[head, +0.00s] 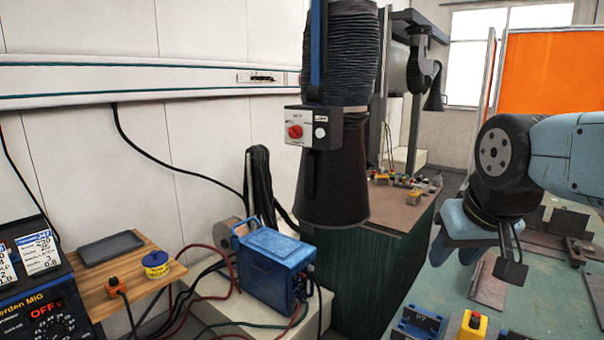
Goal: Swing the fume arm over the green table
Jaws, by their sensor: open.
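The fume arm (335,185) hangs at the centre of the head view, with a ribbed black hose above a black conical hood. A blue bar runs up its left side, and a box with a red knob is on its front. The hood is left of the green table (405,310), in front of a dark green cabinet. The table's top fills the lower right. My gripper (456,252) is above the table's left part, pointing down, open and apart from the hood. Its fingertips are small and partly hidden.
A blue welding unit (272,265) with cables stands below and left of the hood. The cabinet's brown top (392,205) holds small parts. Metal plates (489,285), a yellow block with a red button (472,325) and a blue fixture (418,322) lie on the green table.

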